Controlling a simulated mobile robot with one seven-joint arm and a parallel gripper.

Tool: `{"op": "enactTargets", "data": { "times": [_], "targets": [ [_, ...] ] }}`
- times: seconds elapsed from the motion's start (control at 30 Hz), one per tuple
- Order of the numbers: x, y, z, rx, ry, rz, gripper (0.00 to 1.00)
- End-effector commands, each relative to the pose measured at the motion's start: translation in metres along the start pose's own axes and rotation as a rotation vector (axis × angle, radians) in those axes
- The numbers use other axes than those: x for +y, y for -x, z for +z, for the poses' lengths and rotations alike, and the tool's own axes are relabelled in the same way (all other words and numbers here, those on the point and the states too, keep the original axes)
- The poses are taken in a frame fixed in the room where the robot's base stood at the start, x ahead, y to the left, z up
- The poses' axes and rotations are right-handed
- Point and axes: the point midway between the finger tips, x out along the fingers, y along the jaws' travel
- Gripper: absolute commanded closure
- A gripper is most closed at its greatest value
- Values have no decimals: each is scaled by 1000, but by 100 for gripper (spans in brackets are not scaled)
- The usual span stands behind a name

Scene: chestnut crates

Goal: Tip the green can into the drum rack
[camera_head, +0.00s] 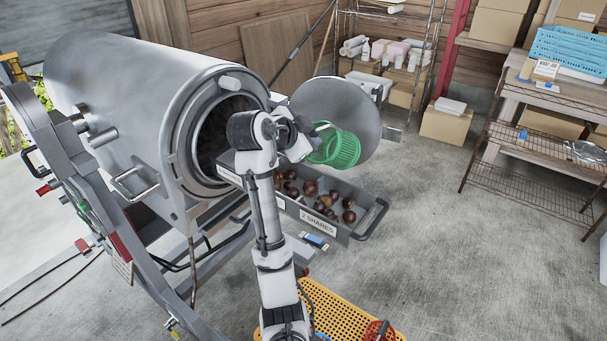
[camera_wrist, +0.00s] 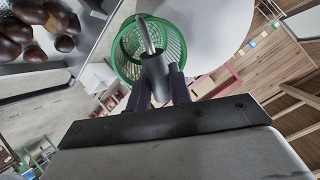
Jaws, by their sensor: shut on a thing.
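The green can (camera_head: 344,150) is a slotted, basket-like can. It hangs in the air right of the drum mouth, tilted, in front of the round steel door. In the wrist view the green can (camera_wrist: 127,62) is past my fingers, and no chestnuts show in it. My gripper (camera_head: 308,146) is shut on the can's grey handle; my gripper also shows in the wrist view (camera_wrist: 163,85). The big steel drum (camera_head: 125,85) lies with its round mouth open, dark inside. Below is a grey tray (camera_head: 352,205) labelled "2 SHARES" holding several chestnuts (camera_head: 322,205). I cannot tell which part is the drum rack.
The open round door (camera_head: 362,105) stands close behind the can. A yellow perforated crate (camera_head: 345,318) is on the floor in front. Wire shelves (camera_head: 525,170) stand at the right, with a blue basket (camera_head: 570,50) on top.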

Motion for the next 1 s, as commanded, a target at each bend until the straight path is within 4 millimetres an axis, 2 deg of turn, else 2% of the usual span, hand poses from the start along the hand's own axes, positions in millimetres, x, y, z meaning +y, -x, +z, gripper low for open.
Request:
{"op": "enactTargets", "data": {
  "times": [0.47, 1.0],
  "targets": [
    [-19, -8, -36, -242, -55, 143, 100],
    [-21, -54, -56, -496, -110, 296, 100]
  ]
}}
